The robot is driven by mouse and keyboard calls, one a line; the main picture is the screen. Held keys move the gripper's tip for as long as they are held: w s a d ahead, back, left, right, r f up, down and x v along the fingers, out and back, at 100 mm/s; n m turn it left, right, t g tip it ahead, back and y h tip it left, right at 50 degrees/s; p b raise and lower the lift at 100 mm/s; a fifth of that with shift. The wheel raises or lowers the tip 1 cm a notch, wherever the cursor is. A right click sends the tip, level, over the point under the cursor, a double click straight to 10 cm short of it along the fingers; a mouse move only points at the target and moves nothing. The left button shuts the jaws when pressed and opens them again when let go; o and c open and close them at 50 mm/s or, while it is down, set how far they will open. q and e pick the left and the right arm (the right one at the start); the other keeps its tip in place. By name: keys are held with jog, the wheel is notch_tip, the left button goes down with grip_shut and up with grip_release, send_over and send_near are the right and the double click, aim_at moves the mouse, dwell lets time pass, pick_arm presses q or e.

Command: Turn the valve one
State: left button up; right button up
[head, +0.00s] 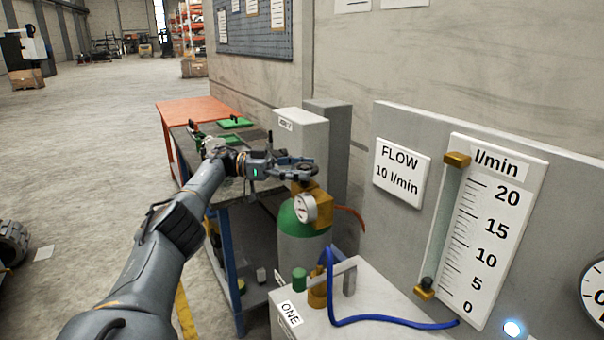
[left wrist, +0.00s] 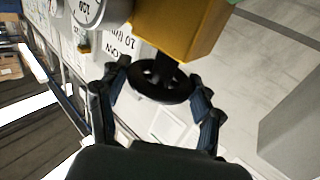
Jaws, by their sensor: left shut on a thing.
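A black handwheel (head: 304,172) sits on a brass valve block (head: 312,197) atop a grey cylinder with a green shoulder (head: 290,222). My left gripper (head: 294,168) reaches it from the left. In the left wrist view the fingers (left wrist: 161,82) are shut on opposite sides of the wheel (left wrist: 160,88), under the brass block (left wrist: 180,28). A round gauge (head: 305,208) faces forward on the block. A label reading ONE (head: 289,313) is on the white box in front, beside a green knob (head: 299,279). My right gripper is out of view.
A flow panel (head: 490,225) at right has a scale to 20 l/min, with a dark float (head: 427,284) low in its tube. Its sign (head: 401,172) says FLOW 10 l/min. A blue hose (head: 385,323) crosses the white box (head: 350,295). A workbench (head: 232,196) stands behind my arm.

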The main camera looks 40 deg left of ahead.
aim_at(302, 166)
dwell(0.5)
pick_arm(q)
jog(key=o, duration=1.2)
jog(key=shift+c, duration=0.2)
jog(key=shift+r, duration=0.15)
notch_tip(302, 166, up, 10)
jog(key=shift+f, duration=0.1)
